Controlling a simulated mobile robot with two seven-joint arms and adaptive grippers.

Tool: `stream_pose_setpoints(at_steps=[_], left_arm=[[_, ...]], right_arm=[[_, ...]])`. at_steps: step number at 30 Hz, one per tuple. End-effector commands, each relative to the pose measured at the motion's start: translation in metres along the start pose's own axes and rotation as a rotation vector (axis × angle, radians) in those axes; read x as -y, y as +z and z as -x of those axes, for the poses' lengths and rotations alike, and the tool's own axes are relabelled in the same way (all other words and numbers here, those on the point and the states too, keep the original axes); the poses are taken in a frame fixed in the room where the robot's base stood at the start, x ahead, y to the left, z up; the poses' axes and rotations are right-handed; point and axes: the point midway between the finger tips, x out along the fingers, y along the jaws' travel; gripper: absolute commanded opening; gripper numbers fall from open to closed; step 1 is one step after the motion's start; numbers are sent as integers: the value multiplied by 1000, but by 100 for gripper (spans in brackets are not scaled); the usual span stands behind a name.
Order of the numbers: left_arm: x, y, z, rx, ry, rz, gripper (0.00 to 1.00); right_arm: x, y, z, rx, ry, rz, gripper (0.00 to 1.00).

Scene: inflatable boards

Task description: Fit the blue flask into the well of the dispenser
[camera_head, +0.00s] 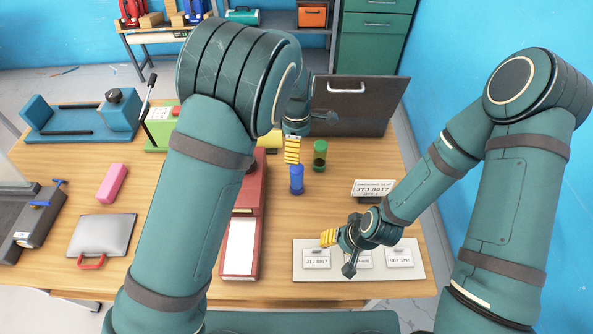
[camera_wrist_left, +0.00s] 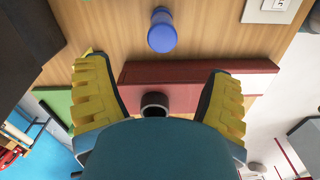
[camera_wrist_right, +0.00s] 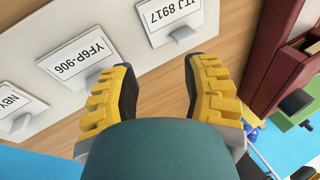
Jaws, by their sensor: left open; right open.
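The blue flask (camera_head: 296,180) stands on the wooden table. In the left wrist view the blue flask (camera_wrist_left: 162,33) lies beyond the fingertips, apart from them. My left gripper (camera_head: 292,150) is open and empty, just behind the flask in the head view. A red box with a white panel (camera_head: 240,245), partly hidden by my left arm, seems to be the dispenser. In the left wrist view a dark round ring (camera_wrist_left: 154,104), perhaps the well, shows against the red body (camera_wrist_left: 180,90). My right gripper (camera_head: 328,238) is open and empty over a white label board (camera_head: 308,274).
A green flask (camera_head: 320,152) stands behind the blue one, before a dark panel (camera_head: 355,100). A small label sign (camera_head: 373,188) stands at right. A green device (camera_head: 158,125), blue device (camera_head: 75,122), pink block (camera_head: 112,183) and grey clipboard-like case (camera_head: 102,235) are at left.

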Motion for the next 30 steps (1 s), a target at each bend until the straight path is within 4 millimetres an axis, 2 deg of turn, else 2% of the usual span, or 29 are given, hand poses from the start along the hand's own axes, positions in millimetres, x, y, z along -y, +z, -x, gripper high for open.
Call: stream_pose_setpoints(at_steps=[3, 9, 20, 27, 30], left_arm=[[1, -1, -26, -2, -5, 0, 82], [1, -1, -60, 0, -3, -1, 82], [1, 0, -83, 0, -1, -2, 82], [2, 1, -117, -1, -2, -1, 82], [3, 2, -125, 0, -1, -2, 82]], right_arm=[[0, 0, -1, 0, 0, 0, 47], [-1, 0, -2, 0, 0, 0, 47], [0, 0, -1, 0, 0, 0, 47], [0, 0, 2, 0, 0, 0, 47], [0, 0, 2, 0, 0, 0, 47]])
